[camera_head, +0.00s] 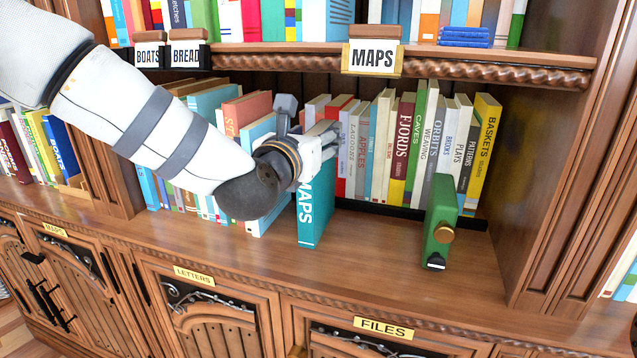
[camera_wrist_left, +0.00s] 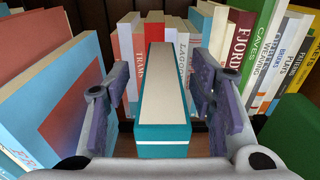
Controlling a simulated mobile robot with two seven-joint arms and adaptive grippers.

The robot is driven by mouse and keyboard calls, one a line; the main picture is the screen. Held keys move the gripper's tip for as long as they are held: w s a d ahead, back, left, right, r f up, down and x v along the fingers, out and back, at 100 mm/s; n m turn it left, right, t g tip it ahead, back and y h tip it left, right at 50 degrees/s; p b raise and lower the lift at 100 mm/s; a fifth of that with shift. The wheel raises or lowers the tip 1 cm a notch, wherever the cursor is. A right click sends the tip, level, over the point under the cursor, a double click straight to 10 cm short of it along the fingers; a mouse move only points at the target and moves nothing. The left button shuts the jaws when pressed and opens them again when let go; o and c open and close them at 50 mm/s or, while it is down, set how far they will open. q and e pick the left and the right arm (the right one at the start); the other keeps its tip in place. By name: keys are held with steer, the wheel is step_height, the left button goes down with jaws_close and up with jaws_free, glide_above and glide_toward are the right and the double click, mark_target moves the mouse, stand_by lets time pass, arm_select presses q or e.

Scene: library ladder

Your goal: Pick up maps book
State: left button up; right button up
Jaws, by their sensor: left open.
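The teal maps book (camera_head: 314,212) stands upright near the front of the shelf, its spine lettered MAPS facing out. In the left wrist view the book (camera_wrist_left: 163,132) shows from above, its pale page block between the two fingers. My left gripper (camera_head: 318,142) is at the top of the book; in the left wrist view the gripper (camera_wrist_left: 165,100) is open, with a finger on each side and gaps between fingers and book. The gripper and wrist hide part of the book's top in the head view. My right gripper is not in view.
A row of upright books (camera_head: 405,145) stands behind, including Fjords, Caves and Baskets. A green block with a brass knob (camera_head: 440,222) stands at the right. A MAPS sign (camera_head: 372,58) hangs on the upper shelf edge. The ledge between book and green block is clear.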

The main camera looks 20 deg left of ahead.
arm_select(q)
steer(key=shift+w+f, duration=0.2)
steer(key=shift+w, duration=0.75)
steer(key=shift+r, duration=0.1)
steer(key=shift+s+d, duration=0.1)
jaws_close()
steer(key=shift+r, duration=0.1)
steer(key=shift+r, duration=0.1)
